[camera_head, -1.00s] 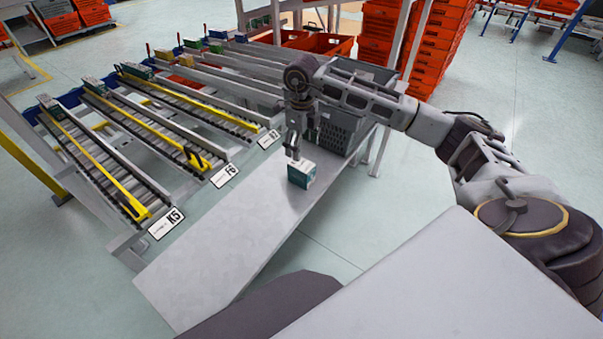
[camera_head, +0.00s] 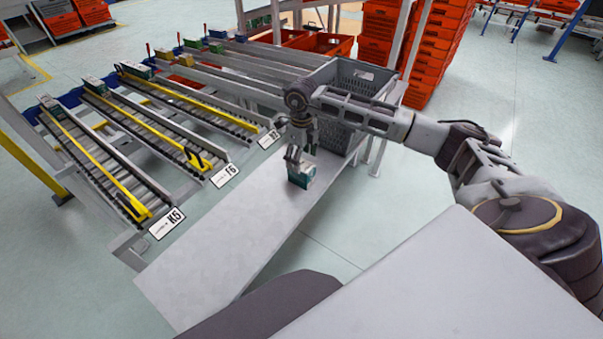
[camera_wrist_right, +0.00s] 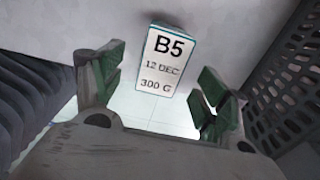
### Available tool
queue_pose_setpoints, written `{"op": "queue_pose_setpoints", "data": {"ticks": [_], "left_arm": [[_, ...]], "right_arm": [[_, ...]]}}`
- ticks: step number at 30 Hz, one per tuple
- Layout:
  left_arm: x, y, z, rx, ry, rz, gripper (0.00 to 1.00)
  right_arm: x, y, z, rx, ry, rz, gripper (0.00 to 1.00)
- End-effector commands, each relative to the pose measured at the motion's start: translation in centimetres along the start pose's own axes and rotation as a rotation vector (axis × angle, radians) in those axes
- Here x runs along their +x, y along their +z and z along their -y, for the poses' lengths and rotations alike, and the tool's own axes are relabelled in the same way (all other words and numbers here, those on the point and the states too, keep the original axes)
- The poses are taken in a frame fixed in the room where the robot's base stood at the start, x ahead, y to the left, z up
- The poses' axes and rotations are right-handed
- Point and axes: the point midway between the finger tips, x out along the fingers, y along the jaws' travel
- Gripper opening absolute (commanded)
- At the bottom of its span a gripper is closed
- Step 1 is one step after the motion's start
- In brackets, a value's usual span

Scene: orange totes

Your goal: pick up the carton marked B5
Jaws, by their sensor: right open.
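The carton marked B5 (camera_wrist_right: 162,62) is a small white and teal box. In the head view the carton (camera_head: 301,176) stands on the grey bench near the grey crate. My right gripper (camera_head: 296,155) is just above the carton, pointing down and partly covering it. In the right wrist view the two green-padded fingers of my right gripper (camera_wrist_right: 158,85) are spread apart, with the carton's labelled face between and beyond them. The label reads B5, 12 DEC, 300 G. My left gripper is in neither view.
A grey slatted crate (camera_head: 347,78) stands at the bench's far end, close to my right gripper. Roller lanes with label cards, such as K5 (camera_head: 167,222), lie to the left. The near part of the bench (camera_head: 215,255) is clear. Orange totes (camera_head: 432,55) are stacked behind.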

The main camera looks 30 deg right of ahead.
Motion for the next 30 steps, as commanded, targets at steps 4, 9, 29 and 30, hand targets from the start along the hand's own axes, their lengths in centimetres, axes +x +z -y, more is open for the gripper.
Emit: {"op": "queue_pose_setpoints", "data": {"ticks": [4, 9, 29, 30], "left_arm": [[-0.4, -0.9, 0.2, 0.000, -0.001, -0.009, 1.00], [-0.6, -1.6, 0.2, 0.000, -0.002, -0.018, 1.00], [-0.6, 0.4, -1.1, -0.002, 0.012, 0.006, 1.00], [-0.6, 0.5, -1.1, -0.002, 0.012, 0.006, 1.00]], "right_arm": [[1.7, 0.2, 0.1, 0.000, 0.001, -0.003, 0.74], [3.4, 0.2, 0.2, 0.000, 0.000, -0.002, 0.74], [4.1, 0.2, 0.2, 0.000, 0.000, -0.001, 0.65], [4.1, 0.2, 0.2, 0.000, 0.000, -0.001, 0.60]]}}
